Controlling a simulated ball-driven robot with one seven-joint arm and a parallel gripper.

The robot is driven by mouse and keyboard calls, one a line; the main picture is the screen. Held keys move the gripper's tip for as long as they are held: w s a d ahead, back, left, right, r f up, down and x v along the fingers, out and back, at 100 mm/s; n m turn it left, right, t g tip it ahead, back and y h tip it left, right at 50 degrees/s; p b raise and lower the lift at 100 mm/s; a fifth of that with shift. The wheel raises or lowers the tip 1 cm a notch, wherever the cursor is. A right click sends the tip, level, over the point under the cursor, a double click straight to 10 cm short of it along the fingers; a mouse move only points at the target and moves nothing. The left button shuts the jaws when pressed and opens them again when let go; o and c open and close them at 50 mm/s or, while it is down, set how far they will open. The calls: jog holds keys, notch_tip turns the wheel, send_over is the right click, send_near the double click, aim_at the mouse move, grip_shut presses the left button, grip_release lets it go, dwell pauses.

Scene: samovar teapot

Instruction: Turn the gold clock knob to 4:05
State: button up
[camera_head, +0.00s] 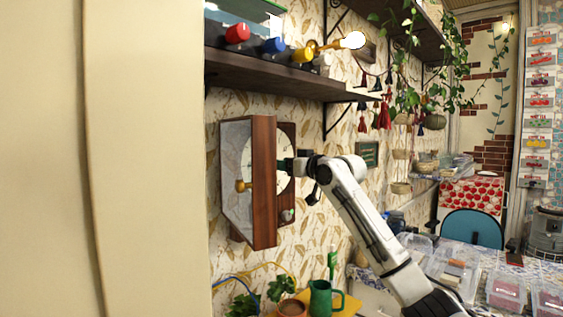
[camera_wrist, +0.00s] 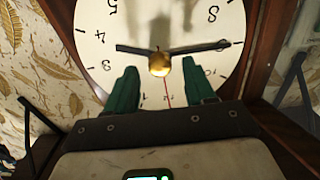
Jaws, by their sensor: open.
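The clock is a wooden case (camera_head: 264,180) on the wall with a white dial, partly hidden by the case and my gripper. In the wrist view the dial (camera_wrist: 190,20) appears upside down. The gold knob (camera_wrist: 159,65) sits at its centre. A shorter dark hand (camera_wrist: 131,49) points left, between 3 and 4, and a longer dark hand (camera_wrist: 205,47) points right, near 9. A thin red hand points down. My gripper (camera_wrist: 159,68) is open, its green fingers on either side of the knob, with gaps visible. It is at the dial in the head view (camera_head: 284,164).
A gold handle (camera_head: 243,186) sticks out on the case's left side. A shelf (camera_head: 285,75) with coloured knobs is above. A green mug (camera_head: 321,299) and potted plants stand below. A table with clear boxes (camera_head: 455,270) is at right.

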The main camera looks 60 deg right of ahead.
jog(key=shift+w+d, duration=0.1)
jog(key=shift+w, duration=0.35)
grip_shut()
dwell(0.3)
jog(key=shift+m+p, duration=0.3)
jog(key=shift+p, duration=0.05)
jog(key=shift+d+f+m+p, duration=0.1)
jog(key=shift+f+m+p, duration=0.1)
jog(key=shift+m+p, duration=4.4)
jog(key=shift+d+f+m+p, duration=0.15)
jog(key=shift+m+p, duration=2.05)
jog(key=shift+m, duration=4.7)
